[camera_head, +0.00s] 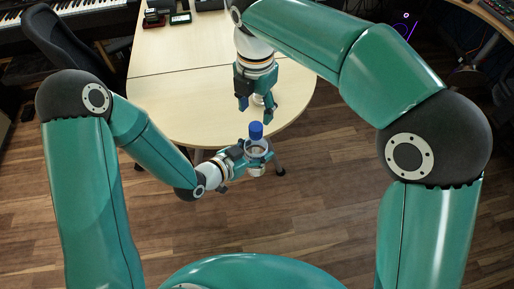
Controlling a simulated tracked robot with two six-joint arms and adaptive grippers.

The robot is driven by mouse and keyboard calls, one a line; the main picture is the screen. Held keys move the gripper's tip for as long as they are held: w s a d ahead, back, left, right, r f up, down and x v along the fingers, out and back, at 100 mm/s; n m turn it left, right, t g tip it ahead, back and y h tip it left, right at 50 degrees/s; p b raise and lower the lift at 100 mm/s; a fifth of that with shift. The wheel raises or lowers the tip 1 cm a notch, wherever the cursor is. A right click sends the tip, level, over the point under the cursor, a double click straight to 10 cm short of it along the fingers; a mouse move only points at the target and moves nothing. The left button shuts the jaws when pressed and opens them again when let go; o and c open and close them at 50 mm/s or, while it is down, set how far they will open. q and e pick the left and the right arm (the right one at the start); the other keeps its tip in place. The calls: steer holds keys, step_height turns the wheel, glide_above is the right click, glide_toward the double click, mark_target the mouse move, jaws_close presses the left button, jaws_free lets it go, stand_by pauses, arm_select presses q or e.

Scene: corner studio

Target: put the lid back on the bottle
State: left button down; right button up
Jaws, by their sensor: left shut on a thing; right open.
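The clear bottle (258,150) is upright in my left gripper (262,152), which is shut around its body just off the table's near edge. The blue lid (256,130) is at the top of the bottle, over its neck. I cannot tell whether it is seated tight. My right gripper (257,112) is open and points down, just beyond and above the lid in the picture, apart from it. A small pale shape (259,99) shows between its fingers; I cannot tell what it is.
The pale wooden table (180,95) has a rounded near end and is mostly clear. Small dark devices (180,18) lie at its far end. A dark office chair (65,45) stands at the left. A keyboard (35,14) is at the far left. Wooden floor (310,200) lies below.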

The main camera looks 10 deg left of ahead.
mark_target(256, 126)
steer(key=shift+f, duration=3.55)
